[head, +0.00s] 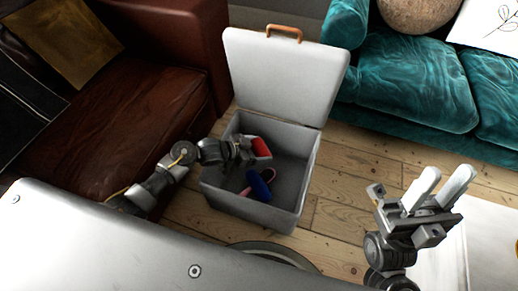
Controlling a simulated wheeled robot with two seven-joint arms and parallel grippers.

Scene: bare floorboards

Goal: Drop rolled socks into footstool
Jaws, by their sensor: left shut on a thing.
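The footstool (225,190) is a light grey box on the floorboards, with its lid (283,80) standing open at the back and a brown handle on top. Whether the sock touches the inner wall cannot be told. My right gripper (440,187) is open and empty, apart from the footstool at the right.
A brown leather sofa (130,125) stands close to the left of the footstool. A teal sofa (410,80) with a round cushion stands behind at the right. A pale surface (490,240) is at the lower right. Floorboards (345,205) are clear right of the footstool.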

